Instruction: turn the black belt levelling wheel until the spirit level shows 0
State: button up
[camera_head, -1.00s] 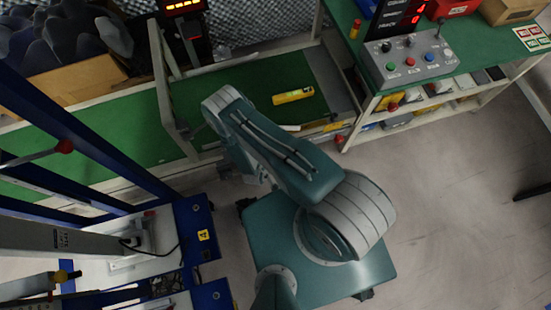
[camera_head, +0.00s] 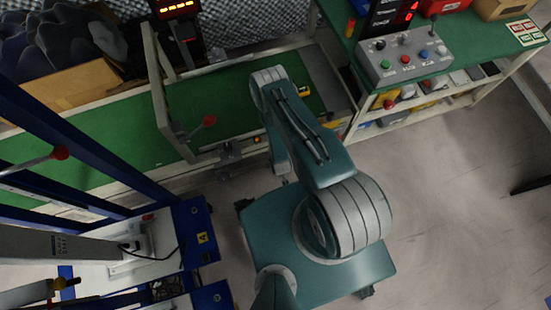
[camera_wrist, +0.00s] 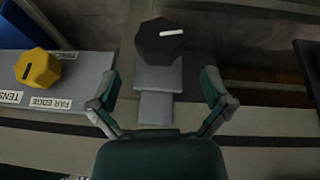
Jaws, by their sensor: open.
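The black wheel (camera_wrist: 159,42) is a many-sided knob with a white mark on its top, on a grey bracket at the upper middle of the wrist view. My gripper (camera_wrist: 160,90) is open and empty. Its two fingers are spread on either side of the bracket, short of the wheel and apart from it. A yellow bar (camera_head: 304,92), which looks like the spirit level, lies on the green belt (camera_head: 110,130) in the head view. My arm hides most of it, and its reading cannot be made out. My gripper is hidden under my arm there.
A yellow knob (camera_wrist: 38,68) sits left of the black wheel, by labels reading "FAR EDGE" and "TENS". A red-tipped lever (camera_head: 209,121) stands by the belt frame. A control box (camera_head: 407,58) is on the right bench. A blue frame (camera_head: 100,140) stands at left.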

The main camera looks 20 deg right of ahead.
jog(key=shift+x, duration=3.15)
jog(key=c, duration=1)
